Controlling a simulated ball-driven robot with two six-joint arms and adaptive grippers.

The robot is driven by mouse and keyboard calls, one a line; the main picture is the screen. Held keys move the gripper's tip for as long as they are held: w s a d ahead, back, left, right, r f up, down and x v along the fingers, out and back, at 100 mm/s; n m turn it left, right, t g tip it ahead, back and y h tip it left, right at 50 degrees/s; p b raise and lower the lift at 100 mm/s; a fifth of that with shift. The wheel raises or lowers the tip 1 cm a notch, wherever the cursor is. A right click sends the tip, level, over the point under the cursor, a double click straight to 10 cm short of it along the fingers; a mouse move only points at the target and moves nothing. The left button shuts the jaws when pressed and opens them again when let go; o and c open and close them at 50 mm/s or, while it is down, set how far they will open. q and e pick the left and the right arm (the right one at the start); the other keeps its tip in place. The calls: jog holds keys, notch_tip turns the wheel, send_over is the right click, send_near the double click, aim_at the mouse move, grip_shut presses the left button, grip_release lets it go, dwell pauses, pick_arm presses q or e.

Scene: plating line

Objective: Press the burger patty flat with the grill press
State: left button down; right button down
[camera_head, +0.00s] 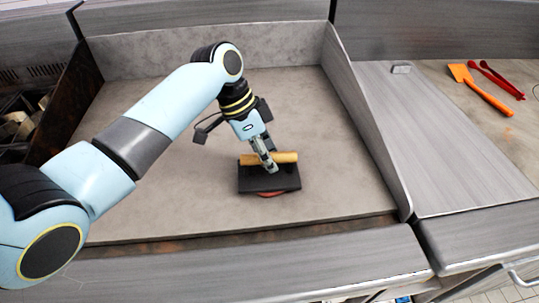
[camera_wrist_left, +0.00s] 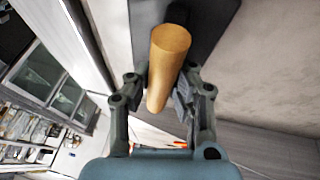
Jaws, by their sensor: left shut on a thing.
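The grill press is a black rectangular plate (camera_head: 262,183) with a wooden handle (camera_head: 286,157) along its top. My left gripper (camera_head: 270,165) is shut on that handle from above. In the left wrist view the handle (camera_wrist_left: 168,60) runs between the two fingers of the left gripper (camera_wrist_left: 165,92), and part of the black plate (camera_wrist_left: 215,25) lies behind it. The reddish burger patty (camera_head: 270,194) shows as a thin edge under the front of the plate; the rest of it is hidden. I cannot tell how hard the plate bears on it. My right gripper is not in view.
The grey griddle surface (camera_head: 170,210) around the press is clear. Raised walls bound it at the back and sides. On the right counter lie an orange spatula (camera_head: 480,88) and red tongs (camera_head: 497,78). Dark bins (camera_head: 20,120) stand at the left.

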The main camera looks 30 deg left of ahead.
pick_arm(q)
jog(key=shift+w+r+p, duration=0.15)
jog(key=shift+r+p, duration=2.1)
jog(key=shift+r, duration=0.1)
jog(key=shift+r+p, duration=0.5)
jog(key=shift+r, duration=1.7)
jog(key=shift+w+f, duration=0.1)
jog(key=shift+f, duration=0.05)
